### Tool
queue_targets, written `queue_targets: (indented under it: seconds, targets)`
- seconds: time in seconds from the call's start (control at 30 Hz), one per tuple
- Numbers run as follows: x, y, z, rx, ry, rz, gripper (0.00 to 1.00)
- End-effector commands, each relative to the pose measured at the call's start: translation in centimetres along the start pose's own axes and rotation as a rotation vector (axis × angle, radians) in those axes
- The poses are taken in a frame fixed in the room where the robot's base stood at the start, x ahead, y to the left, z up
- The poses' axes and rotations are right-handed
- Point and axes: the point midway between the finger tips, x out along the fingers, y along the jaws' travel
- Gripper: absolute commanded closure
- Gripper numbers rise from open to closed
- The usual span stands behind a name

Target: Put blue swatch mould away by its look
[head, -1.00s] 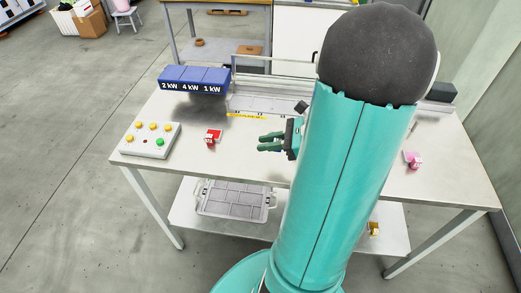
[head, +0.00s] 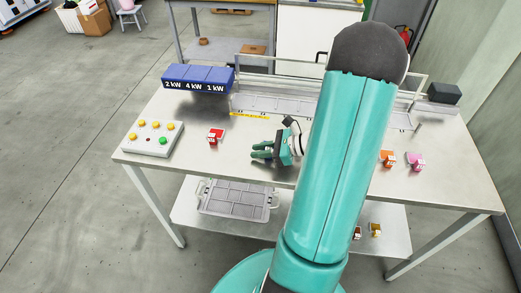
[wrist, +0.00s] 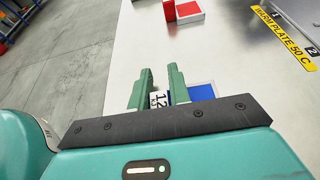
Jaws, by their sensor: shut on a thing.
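My gripper (head: 262,155) is low over the middle of the table, near its front edge. In the wrist view its fingers (wrist: 159,82) are shut on the blue swatch mould. A white part of the mould (wrist: 157,99) marked "12" shows between the fingers. Its blue square face with a pale border (wrist: 201,93) shows just right of the right finger. The black gripper body hides the rest of the mould. In the head view I cannot make out the mould behind the fingers.
A red mould (head: 215,135) stands to the left, with a button panel (head: 152,138) beyond it. Orange (head: 387,158) and pink (head: 415,161) moulds stand at right. Blue kW-marked boxes (head: 197,77) are at back left. A grey compartment tray (head: 237,200) and small moulds (head: 376,230) are on the lower shelf.

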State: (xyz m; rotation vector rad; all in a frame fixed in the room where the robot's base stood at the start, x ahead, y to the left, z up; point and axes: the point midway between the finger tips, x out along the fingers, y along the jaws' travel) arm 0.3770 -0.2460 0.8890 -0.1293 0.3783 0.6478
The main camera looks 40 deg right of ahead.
Motion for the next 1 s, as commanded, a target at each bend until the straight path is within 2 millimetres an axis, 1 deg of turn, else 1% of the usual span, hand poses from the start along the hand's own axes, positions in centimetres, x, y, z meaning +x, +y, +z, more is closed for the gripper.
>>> queue_targets:
  seconds: [0.13,0.17,0.2,0.27,0.57,0.67,0.77,1.0]
  targets:
    - [0.1,0.0,-0.3,0.0,0.0,0.0,1.0]
    - [0.1,0.0,-0.3,-0.001,0.0,0.0,0.77]
    - [0.1,0.0,-0.3,-0.001,0.0,0.0,0.7]
    - [0.1,0.0,-0.3,-0.001,0.0,0.0,0.59]
    - [0.0,0.0,-0.2,0.0,0.0,0.0,0.59]
    - [-0.4,0.0,0.0,0.001,0.0,-0.002,0.59]
    - [-1.9,-0.1,0.0,-0.001,0.002,-0.003,0.59]
    - [-7.1,-0.1,0.0,0.0,0.002,-0.004,0.59]
